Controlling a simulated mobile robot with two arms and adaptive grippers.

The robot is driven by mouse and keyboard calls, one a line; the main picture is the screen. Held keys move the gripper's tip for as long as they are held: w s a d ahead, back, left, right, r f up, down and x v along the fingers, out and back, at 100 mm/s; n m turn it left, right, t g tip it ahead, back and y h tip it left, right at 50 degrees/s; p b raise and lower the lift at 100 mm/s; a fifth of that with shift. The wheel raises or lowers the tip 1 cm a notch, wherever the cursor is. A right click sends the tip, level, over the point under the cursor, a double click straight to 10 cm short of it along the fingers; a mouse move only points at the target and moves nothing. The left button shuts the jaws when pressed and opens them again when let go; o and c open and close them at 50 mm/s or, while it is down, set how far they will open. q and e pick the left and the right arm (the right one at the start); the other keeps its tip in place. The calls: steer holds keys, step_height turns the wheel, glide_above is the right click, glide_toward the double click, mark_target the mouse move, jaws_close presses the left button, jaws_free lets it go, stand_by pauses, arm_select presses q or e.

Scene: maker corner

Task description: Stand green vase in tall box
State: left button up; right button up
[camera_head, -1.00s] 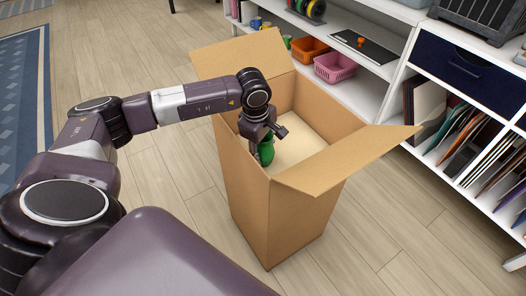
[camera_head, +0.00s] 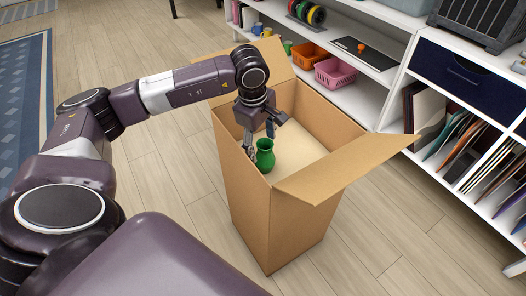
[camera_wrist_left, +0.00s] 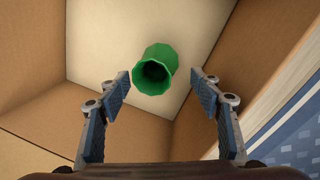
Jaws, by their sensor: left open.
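My left gripper (camera_head: 262,144) is over the box opening, just above and behind the vase in the head view. Its two fingers are spread apart, with nothing between them in the wrist view (camera_wrist_left: 166,100). The vase's lower part is partly hidden by the box's front wall. My right gripper is not in view.
Open flaps (camera_head: 345,170) stick out from the box rim. A white shelf (camera_head: 365,85) behind holds an orange bin (camera_head: 307,54), a pink basket (camera_head: 335,72) and folders (camera_head: 470,140). Bare wood floor (camera_head: 390,225) surrounds the box.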

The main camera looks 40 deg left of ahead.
arm_select(q)
steer(key=shift+s+r, duration=0.2)
steer(key=shift+r, duration=0.8)
steer(key=shift+s+r, duration=0.15)
steer(key=shift+r, duration=0.8)
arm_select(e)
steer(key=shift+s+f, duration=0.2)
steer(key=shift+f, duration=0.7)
arm_select(q)
steer(key=shift+r, duration=0.1)
